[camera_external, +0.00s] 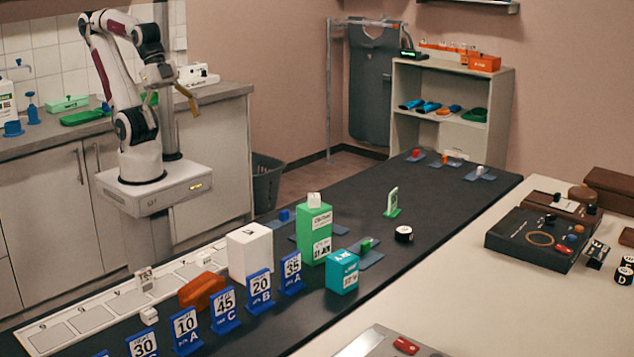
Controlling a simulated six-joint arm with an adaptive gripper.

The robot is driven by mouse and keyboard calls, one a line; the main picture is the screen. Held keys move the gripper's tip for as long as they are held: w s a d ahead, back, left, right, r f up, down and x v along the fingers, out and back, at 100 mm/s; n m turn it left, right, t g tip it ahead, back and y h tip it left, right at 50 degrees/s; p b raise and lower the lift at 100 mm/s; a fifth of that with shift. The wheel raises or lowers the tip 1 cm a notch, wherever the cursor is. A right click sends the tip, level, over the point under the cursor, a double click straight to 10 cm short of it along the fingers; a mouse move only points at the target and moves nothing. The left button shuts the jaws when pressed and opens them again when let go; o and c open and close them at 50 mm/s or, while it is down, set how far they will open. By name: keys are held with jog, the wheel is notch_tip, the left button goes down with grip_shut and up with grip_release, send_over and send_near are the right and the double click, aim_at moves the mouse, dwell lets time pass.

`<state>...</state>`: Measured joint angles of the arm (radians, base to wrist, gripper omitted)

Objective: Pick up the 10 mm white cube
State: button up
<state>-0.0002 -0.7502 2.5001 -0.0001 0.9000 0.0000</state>
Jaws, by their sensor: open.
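My gripper (182,92) is at the upper left, raised in front of the counter and well away from the table. Its jaws are open, and nothing shows between them. A small white block (480,170) sits on a blue-grey plate (488,177) at the far right end of the dark table. Another small white block (149,316) lies near the white slotted strip (85,318) at the left front. I cannot tell the size of either, so I cannot tell which is the 10 mm white cube. My gripper touches neither.
A white box (250,254), green bottle (314,232) and teal box (342,272) stand mid-table. Blue number stands (259,291) line the front, beside an orange-brown block (202,290). A green stand (392,203) and dark puck (404,234) lie farther right. The far middle is mostly clear.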

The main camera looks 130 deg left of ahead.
jog(key=c, duration=1.6)
jog(key=shift+w, duration=0.1)
